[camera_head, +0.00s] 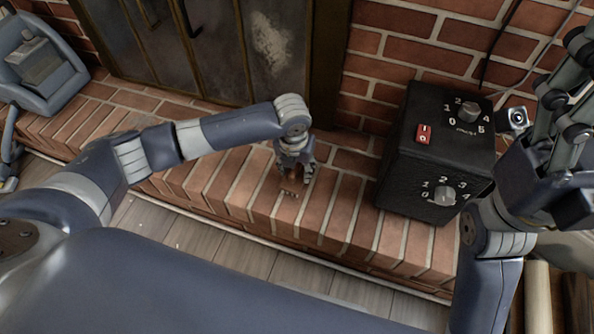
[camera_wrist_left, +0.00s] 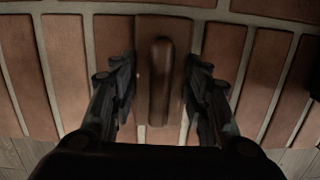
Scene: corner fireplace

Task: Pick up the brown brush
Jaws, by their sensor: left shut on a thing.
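The brown brush (camera_wrist_left: 160,82) shows in the left wrist view as a dark, rounded, elongated piece over the brick ledge, between my two left fingers. My left gripper (camera_wrist_left: 160,100) is shut on it, one finger on each side. In the head view my left gripper (camera_head: 295,174) points down at the brick ledge, and the brush blends with the bricks there. Whether the brush still touches the ledge is hard to tell. My right gripper (camera_head: 568,100) is at the right edge of the head view, partly cut off, and its opening is unclear.
The brick ledge (camera_head: 335,215) runs along the fireplace doors (camera_head: 215,50) and brick wall. A black box with dials (camera_head: 435,150) stands on it to the right. A blue-grey object (camera_head: 42,68) is at the far left. Ledge around the left gripper is mostly clear.

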